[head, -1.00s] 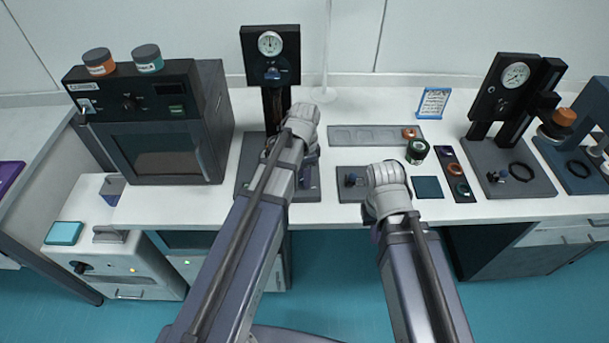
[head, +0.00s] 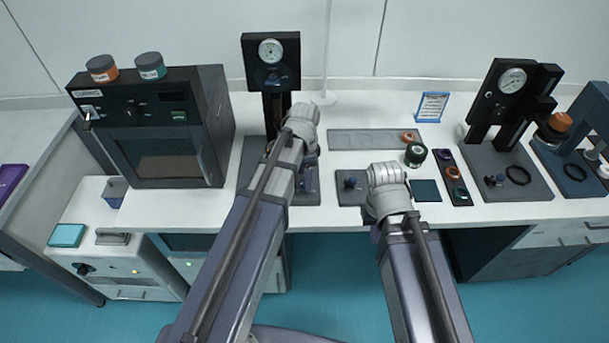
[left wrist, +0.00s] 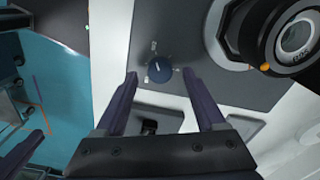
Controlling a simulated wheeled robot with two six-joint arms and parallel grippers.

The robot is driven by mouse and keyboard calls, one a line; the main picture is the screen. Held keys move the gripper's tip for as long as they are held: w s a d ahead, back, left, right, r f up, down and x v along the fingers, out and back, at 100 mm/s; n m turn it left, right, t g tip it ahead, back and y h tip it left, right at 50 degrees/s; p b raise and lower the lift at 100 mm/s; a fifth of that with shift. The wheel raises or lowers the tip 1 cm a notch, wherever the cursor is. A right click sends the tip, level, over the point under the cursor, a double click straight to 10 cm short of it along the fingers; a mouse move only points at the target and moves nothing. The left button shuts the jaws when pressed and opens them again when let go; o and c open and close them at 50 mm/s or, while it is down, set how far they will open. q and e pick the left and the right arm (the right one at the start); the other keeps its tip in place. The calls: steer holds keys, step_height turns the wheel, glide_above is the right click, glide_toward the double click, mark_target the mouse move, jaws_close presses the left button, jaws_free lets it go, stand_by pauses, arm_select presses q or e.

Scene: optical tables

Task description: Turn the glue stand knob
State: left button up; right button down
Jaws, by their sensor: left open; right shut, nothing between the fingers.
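In the left wrist view a round dark-blue knob (left wrist: 159,69) with a white pointer line sits on a grey plate (left wrist: 180,30) with small dial marks. My left gripper (left wrist: 160,82) is open, with its two dark fingers apart at either side below the knob; whether they touch it I cannot tell. In the head view a black stand with a round gauge (head: 271,50) rises behind my left arm. My left arm covers part of its grey base (head: 312,197), and the left fingers are not clear there. My right arm ends over the bench front, its fingers hidden.
A black round barrel (left wrist: 285,38) is close at the upper right of the left wrist view. A dark oven (head: 155,150) stands left of the stand. Right are a green-labelled jar (head: 416,154), a dark tray (head: 452,178) and another gauge stand (head: 511,82). A shallow grey tray (head: 365,139) lies behind.

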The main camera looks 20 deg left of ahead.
mark_target(304, 182)
arm_select(q)
step_height(304, 182, up, 6)
steer(key=p, duration=0.5)
steer(key=shift+f, duration=0.1)
steer(key=shift+s+d, duration=0.2)
steer(key=s+d+n+y, duration=0.1)
steer(key=s+d+n, duration=0.6)
steer(key=s+d, duration=0.3)
steer(key=s, duration=0.4)
